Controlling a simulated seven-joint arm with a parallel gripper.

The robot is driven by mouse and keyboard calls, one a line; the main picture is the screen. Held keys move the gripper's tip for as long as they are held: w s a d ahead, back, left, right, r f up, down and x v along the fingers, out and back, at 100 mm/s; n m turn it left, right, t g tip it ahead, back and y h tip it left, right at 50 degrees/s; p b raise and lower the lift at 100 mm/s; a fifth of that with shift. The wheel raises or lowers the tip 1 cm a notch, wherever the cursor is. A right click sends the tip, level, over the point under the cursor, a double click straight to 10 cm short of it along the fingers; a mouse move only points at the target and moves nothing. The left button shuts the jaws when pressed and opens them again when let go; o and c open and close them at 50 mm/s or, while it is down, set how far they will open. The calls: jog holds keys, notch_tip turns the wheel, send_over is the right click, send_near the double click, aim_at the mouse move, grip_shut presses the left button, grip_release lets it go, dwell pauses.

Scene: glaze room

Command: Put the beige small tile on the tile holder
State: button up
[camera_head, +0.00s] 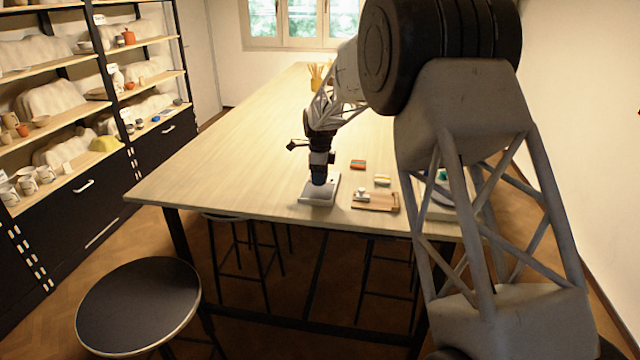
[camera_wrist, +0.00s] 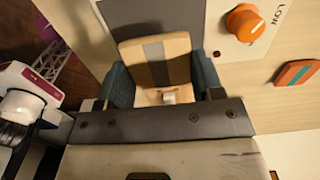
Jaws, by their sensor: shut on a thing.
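My gripper (camera_head: 319,180) is low over a pale flat device (camera_head: 308,198) near the table's front edge. In the wrist view, my gripper (camera_wrist: 162,88) has its two blue-grey fingers closed on the sides of a beige small tile (camera_wrist: 176,48) with a grey stripe. The tile is hidden in the head view. I cannot tell whether it touches the device. A flat wooden board (camera_head: 385,204), perhaps the tile holder, lies right of the device with a small whitish object (camera_head: 362,194) at its left part.
An orange tile with a teal stripe (camera_head: 358,164) lies behind the board, and it also shows in the wrist view (camera_wrist: 297,73). A pale small block (camera_head: 382,180) lies nearer the board. The device has an orange knob (camera_wrist: 245,22) marked LOW. The table's left side is clear.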

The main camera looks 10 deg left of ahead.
jog(key=shift+f, duration=1.55)
jog(key=shift+f, duration=0.15)
jog(key=o, duration=1)
notch_tip(320, 180, up, 7)
jog(key=shift+w+r, duration=0.1)
jog(key=shift+w, duration=0.05)
jog(key=shift+r, duration=0.25)
